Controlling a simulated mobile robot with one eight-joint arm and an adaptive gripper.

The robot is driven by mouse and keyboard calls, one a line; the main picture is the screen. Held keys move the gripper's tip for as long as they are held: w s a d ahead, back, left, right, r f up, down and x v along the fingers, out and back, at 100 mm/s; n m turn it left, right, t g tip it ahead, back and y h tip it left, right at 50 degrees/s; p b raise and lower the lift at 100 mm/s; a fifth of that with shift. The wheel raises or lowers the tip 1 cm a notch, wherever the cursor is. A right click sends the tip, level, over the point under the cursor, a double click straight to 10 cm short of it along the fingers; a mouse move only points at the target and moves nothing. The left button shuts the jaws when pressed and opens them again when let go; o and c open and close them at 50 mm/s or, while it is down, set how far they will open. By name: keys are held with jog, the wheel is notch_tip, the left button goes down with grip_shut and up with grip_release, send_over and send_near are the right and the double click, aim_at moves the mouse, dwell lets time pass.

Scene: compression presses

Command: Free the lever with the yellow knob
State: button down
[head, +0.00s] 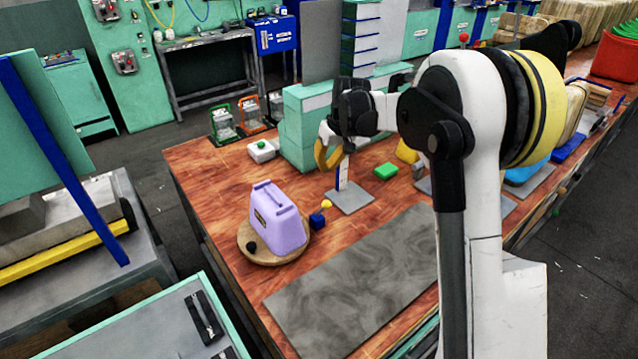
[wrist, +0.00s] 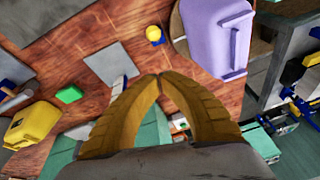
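A yellow knob (head: 326,204) sits just above a small dark blue block (head: 317,220) on the wooden table. The knob also shows in the wrist view (wrist: 154,33), near the top. The lever's shaft is too small to make out. A purple case with a handle (head: 277,222) stands upright on a round wooden board (head: 246,246), just left of the knob in the head view. My gripper (head: 327,168) is above the table, behind the knob and apart from it. In the wrist view its yellow-brown fingers (wrist: 159,76) meet at the tips with nothing between them.
A grey plate (head: 352,200) with a white and blue upright post (head: 343,172) stands close by my gripper. A green block (head: 386,171) and a yellow object (head: 407,152) lie to the right. A mint box (head: 300,125) stands behind. A wide grey mat (head: 350,285) in front is clear.

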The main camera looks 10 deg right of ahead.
aim_at(322, 209)
jog(key=shift+w+d+f+p, duration=0.1)
jog(key=shift+w+f+p, duration=0.2)
jog(key=shift+w+f, duration=0.85)
jog(key=shift+w, duration=0.1)
jog(key=f+b, duration=0.1)
jog(key=f, duration=0.2)
jog(key=f+b, duration=0.1)
jog(key=f, duration=0.3)
jog(key=a+f+b, duration=0.1)
jog(key=f, duration=0.3)
jog(key=shift+s+b, duration=0.35)
jog(key=shift+s, duration=0.05)
jog(key=shift+s+f, duration=0.1)
jog(key=shift+f, duration=0.05)
